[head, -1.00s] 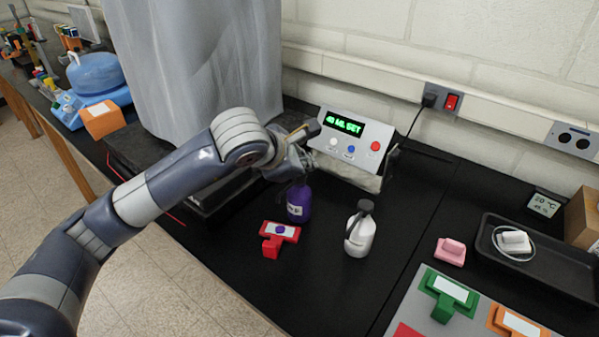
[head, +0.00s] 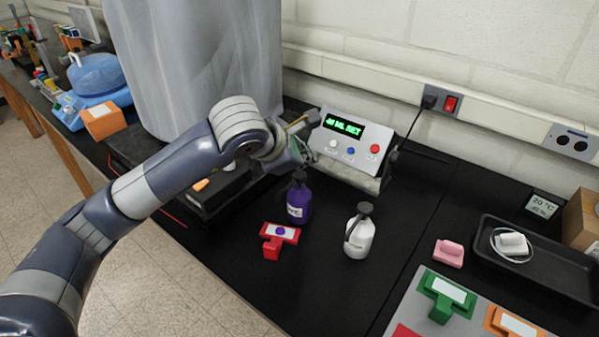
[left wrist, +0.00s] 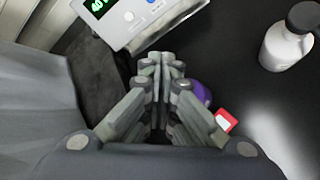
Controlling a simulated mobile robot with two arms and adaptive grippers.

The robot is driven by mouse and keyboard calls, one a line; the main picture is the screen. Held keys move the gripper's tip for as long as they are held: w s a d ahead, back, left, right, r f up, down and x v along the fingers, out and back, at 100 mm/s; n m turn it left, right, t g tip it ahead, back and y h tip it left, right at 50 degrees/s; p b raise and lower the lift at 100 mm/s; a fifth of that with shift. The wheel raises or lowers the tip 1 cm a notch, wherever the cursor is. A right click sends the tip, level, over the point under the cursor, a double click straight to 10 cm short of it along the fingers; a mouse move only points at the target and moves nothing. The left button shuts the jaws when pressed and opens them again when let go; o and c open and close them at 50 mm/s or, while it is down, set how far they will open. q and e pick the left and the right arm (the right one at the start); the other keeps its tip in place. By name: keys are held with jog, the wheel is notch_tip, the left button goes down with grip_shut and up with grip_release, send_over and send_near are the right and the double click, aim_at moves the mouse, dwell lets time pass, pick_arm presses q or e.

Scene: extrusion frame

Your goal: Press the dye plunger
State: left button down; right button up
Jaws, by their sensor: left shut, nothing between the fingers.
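A purple bottle (head: 298,203) with a dark pump top stands on the black bench, probably the dye bottle. In the left wrist view the purple bottle (left wrist: 203,93) is mostly hidden behind my fingers. My left gripper (head: 308,124) is shut and empty, above and behind the purple bottle, close to the control box. Its closed fingertips also show in the left wrist view (left wrist: 162,60). A white bottle (head: 359,236) with a dark grey pump top stands to the right. My right gripper is not in view.
The control box (head: 352,143) shows a green display and several buttons. A red holder (head: 280,236) with a purple dot lies in front of the purple bottle. A pink block (head: 449,252), a black tray (head: 540,262) and a grey mat (head: 409,301) are at right. A covered machine (head: 200,60) stands behind my arm.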

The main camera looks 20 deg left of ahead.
aim_at(303, 176)
pick_arm(q)
jog(key=shift+r+p, duration=1.2)
jog(key=shift+r, duration=1.35)
